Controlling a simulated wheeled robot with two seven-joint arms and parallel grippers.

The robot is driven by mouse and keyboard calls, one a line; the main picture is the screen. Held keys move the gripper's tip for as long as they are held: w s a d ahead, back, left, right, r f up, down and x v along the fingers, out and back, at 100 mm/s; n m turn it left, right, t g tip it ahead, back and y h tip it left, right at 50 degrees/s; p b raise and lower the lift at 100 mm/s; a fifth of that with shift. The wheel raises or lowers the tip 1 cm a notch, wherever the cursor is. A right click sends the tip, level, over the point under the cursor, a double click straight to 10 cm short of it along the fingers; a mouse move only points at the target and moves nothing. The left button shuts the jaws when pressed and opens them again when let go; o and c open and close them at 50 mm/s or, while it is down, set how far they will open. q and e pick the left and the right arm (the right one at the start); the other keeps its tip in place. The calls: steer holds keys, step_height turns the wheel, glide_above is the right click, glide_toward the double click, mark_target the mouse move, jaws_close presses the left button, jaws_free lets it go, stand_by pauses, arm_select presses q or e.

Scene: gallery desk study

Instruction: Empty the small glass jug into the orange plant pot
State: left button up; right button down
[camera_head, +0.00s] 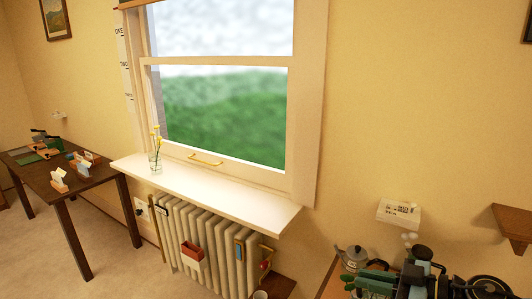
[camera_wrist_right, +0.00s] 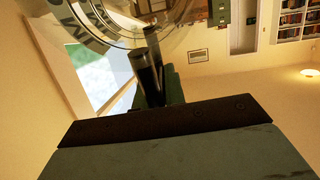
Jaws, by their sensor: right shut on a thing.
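My right gripper (camera_head: 372,279) is low at the right in the head view, over a brown surface. Its dark fingers (camera_wrist_right: 151,70) also show in the right wrist view, shut on clear round glass at the top edge, which I take for the small glass jug (camera_wrist_right: 112,18). Most of the jug lies outside the wrist view and its contents cannot be made out. A shiny grey vessel (camera_head: 354,256) shows at the gripper in the head view; whether it is the jug is unclear. I cannot make out an orange plant pot. My left gripper is not in view.
A glass of yellow flowers (camera_head: 155,162) stands on the white windowsill (camera_head: 215,190). A radiator (camera_head: 215,232) with a small red holder (camera_head: 191,251) is below. A dark desk (camera_head: 100,185) with cards stands at left. A small wall shelf (camera_head: 514,224) juts out at right.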

steer(key=shift+w+d+r+m+t+h, duration=0.25)
steer(key=shift+w+r+m+t+h, duration=0.15)
steer(key=shift+r+m+t+h, duration=0.35)
steer(key=shift+d+r+m+t+h, duration=0.15)
steer(key=shift+d+m+t+h, duration=0.3)
steer(key=shift+m+t+h, duration=0.4)
steer(key=shift+d+r+m+t+h, duration=0.2)
steer(key=shift+d+m+t+h, duration=0.4)
steer(key=shift+m+h, duration=0.25)
steer(key=shift+s+d+m+t+h, duration=0.2)
steer(key=shift+d+m+t+h, duration=0.2)
steer(key=shift+d+m+h, duration=0.3)
steer(key=s+d+f+m+t+h, duration=0.1)
steer(key=s+d+f+m+h, duration=0.1)
steer(key=s+d+m+h, duration=0.3)
steer(key=a, duration=1)
step_height(320, 180, down, 12)
steer(key=b, duration=1.1)
steer(key=shift+w+d+r+h, duration=0.25)
steer(key=shift+w+h, duration=0.1)
steer(key=shift+h, duration=0.1)
